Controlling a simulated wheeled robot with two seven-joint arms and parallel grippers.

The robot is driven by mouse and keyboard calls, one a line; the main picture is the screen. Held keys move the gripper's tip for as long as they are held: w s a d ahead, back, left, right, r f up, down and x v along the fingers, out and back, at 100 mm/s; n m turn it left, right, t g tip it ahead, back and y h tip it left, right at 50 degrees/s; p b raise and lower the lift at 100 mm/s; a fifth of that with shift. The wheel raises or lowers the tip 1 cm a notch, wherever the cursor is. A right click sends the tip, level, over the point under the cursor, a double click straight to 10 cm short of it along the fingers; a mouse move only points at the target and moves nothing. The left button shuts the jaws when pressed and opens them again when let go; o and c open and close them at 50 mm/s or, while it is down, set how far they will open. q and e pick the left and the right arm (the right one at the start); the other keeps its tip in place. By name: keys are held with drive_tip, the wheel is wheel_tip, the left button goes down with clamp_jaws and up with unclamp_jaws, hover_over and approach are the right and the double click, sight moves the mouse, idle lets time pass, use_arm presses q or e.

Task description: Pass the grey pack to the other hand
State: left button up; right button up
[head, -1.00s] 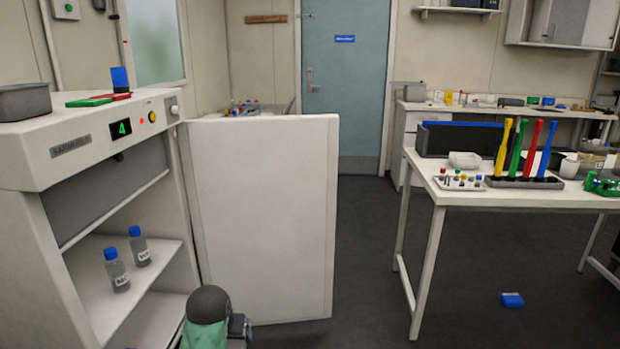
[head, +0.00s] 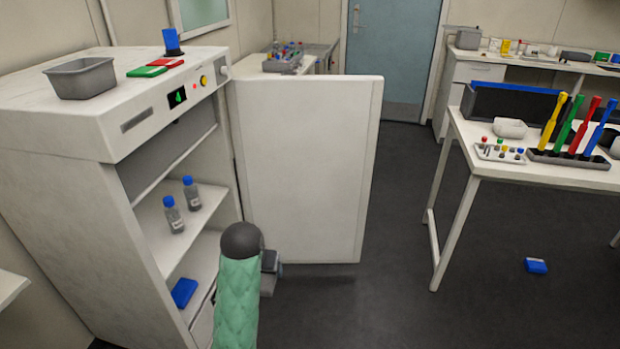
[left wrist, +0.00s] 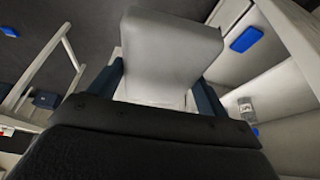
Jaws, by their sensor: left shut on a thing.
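The grey pack (left wrist: 172,45), a pale grey block with rounded edges, sits between the dark fingers of my left gripper (left wrist: 160,82) in the left wrist view. The gripper is shut on it, and the pack sticks out beyond the fingers. In the head view my left arm, in a green sleeve, comes up from the bottom in front of the open cabinet. Its dark hand (head: 270,268) is partly hidden behind the arm, and I cannot make out the pack there. My right gripper is in neither view.
The cabinet (head: 60,170) stands open at left, its white door (head: 305,170) swung out. Two blue-capped bottles (head: 182,210) stand on a shelf; a blue pack (head: 184,292) lies lower. Another blue pack (head: 536,265) lies on the floor. A white table (head: 500,160) stands right; floor between is clear.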

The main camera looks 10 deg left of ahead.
use_arm(q)
drive_tip(key=w+d+f+m, duration=0.2)
drive_tip(key=w+d+f, duration=0.3)
drive_tip(key=w+f, duration=0.4)
drive_tip(key=w+d+f+m+h, duration=0.1)
drive_tip(key=w+d+f, duration=0.4)
drive_tip(key=w, duration=1.2)
drive_tip(key=w+d+f+m+h, duration=0.1)
drive_tip(key=w+d+f, duration=0.5)
drive_tip(key=w+f, duration=0.7)
drive_tip(key=shift+f+m+g, duration=0.3)
drive_tip(key=shift+f+m, duration=0.05)
drive_tip(key=shift+m, duration=0.45)
